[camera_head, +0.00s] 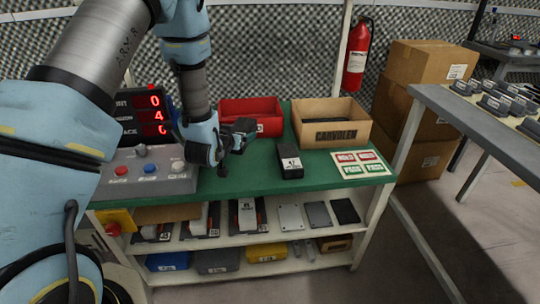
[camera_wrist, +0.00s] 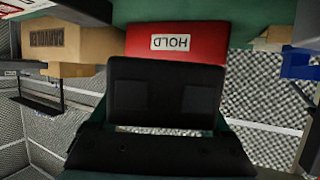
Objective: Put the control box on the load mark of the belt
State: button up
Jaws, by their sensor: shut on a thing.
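My gripper (camera_head: 234,143) is above the green bench top, in front of the red bin. It is shut on a dark block, which looks like a control box (camera_wrist: 165,88) and fills the middle of the wrist view. In the head view the held box is small and partly hidden by the gripper. Another black box (camera_head: 290,163) with a white label stands on the bench, to the right of my gripper and apart from it. I cannot make out the belt or its load mark in either view.
The red bin (camera_wrist: 190,43), labelled HOLD, and a cardboard-coloured bin (camera_head: 331,132) stand at the bench's back. A button panel (camera_head: 150,172) and red display are left. Red and green cards (camera_head: 362,163) lie right. A grey table (camera_head: 470,112) with several devices is farther right.

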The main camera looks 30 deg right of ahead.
send_over(243, 165)
notch_tip(243, 165, down, 6)
jog(key=shift+r, duration=0.25)
jog(key=shift+f+p, duration=0.3)
jog(key=shift+f, duration=1.85)
jog(key=shift+f, duration=0.15)
jog(key=o, duration=1.6)
jog(key=shift+c, duration=0.2)
